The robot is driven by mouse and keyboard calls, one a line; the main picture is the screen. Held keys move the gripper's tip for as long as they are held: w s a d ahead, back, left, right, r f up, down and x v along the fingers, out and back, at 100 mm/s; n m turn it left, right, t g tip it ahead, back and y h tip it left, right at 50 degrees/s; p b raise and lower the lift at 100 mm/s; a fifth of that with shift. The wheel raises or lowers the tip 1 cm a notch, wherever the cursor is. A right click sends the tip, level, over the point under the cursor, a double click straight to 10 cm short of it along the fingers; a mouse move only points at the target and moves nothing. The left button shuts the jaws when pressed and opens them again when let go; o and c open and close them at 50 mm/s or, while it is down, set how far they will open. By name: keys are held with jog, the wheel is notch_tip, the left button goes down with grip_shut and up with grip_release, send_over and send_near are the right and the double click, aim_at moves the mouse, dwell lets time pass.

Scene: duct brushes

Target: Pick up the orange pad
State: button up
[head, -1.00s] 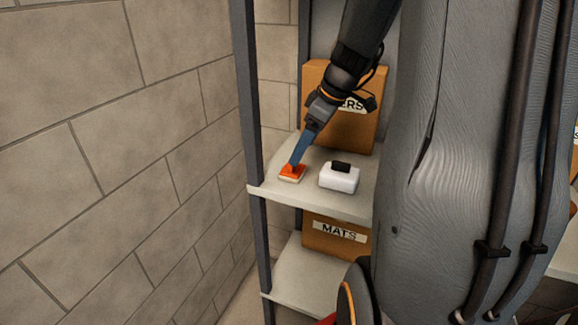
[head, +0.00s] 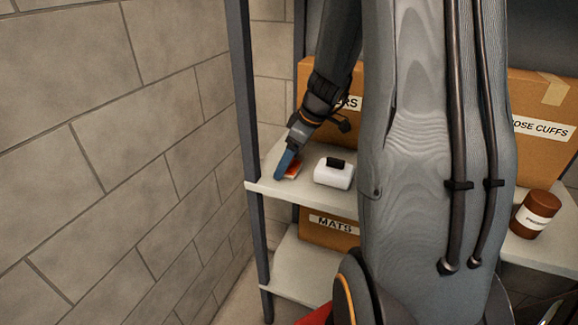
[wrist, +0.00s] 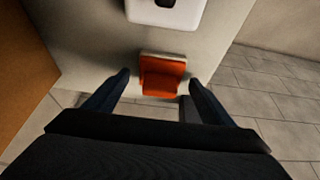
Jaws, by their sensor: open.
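The orange pad (wrist: 160,77) lies on the pale shelf board, with a light layer showing along its edges. In the wrist view it lies ahead of and between the two finger lines of my gripper (wrist: 159,80). The fingers are apart, one on each side of it, and I see no contact. In the head view my gripper (head: 284,168) points down at the shelf and hides part of the orange pad (head: 293,171).
A white box-like item with a black top (head: 334,172) stands close to the pad on the same shelf (head: 272,190). A cardboard box (head: 345,125) is behind. A dark shelf post (head: 247,120) and block wall (head: 120,130) are to the left. A brown jar (head: 537,212) is at right.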

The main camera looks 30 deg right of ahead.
jog(key=c, duration=1.2)
jog(key=shift+r, duration=0.15)
notch_tip(320, 180, up, 10)
jog(key=shift+f+b, duration=0.1)
jog(key=shift+b, duration=1)
jog(key=o, duration=0.6)
jog(key=shift+c, duration=0.2)
jog(key=c, duration=0.4)
